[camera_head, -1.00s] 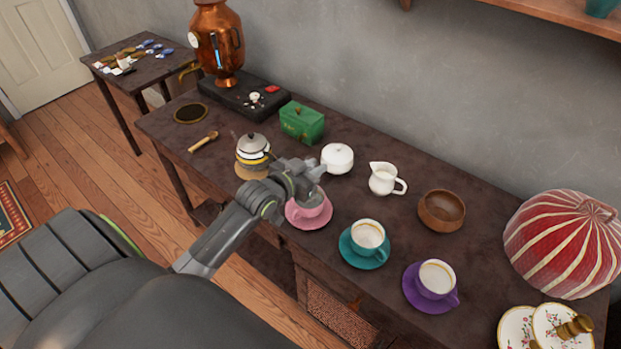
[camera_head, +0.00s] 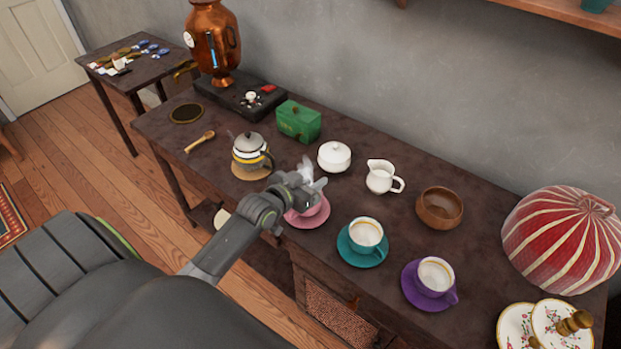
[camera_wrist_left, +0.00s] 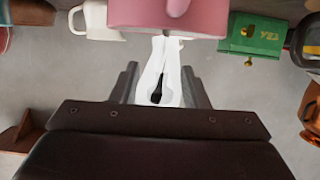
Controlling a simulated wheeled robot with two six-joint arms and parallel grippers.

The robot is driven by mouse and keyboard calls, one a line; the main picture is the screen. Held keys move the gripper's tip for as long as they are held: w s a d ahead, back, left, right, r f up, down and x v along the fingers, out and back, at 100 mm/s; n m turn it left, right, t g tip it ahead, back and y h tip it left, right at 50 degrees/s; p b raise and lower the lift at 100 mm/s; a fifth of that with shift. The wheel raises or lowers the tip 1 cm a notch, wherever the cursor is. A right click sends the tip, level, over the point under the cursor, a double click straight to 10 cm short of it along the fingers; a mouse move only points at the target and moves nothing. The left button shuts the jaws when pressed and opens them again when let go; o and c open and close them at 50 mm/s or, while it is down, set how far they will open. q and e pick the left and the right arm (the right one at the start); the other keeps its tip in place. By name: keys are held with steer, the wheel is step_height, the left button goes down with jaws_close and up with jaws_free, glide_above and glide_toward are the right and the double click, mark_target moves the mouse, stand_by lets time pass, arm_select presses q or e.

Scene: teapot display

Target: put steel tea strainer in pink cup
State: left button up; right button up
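The pink cup (camera_head: 314,211) stands on its pink saucer (camera_head: 300,221) near the table's front edge, partly hidden by my left gripper (camera_head: 312,184). The cup (camera_wrist_left: 168,16) fills the top middle of the left wrist view, just beyond the fingers. In the head view a pale shiny part (camera_head: 306,166) shows above the gripper. Whether the strainer touches the cup is hidden. My right gripper is out of view.
The glass teapot (camera_head: 250,146) stands left of the gripper. The white sugar bowl (camera_head: 334,157) and creamer (camera_head: 381,176) are behind. A teal cup (camera_head: 366,234) and purple cup (camera_head: 435,274) stand to the right. A green box (camera_head: 299,121) is farther back.

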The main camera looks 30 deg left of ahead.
arm_select(q)
steer(key=shift+r, duration=0.2)
steer(key=d+v, duration=0.1)
steer(key=v, duration=1.1)
steer(key=shift+a, duration=0.5)
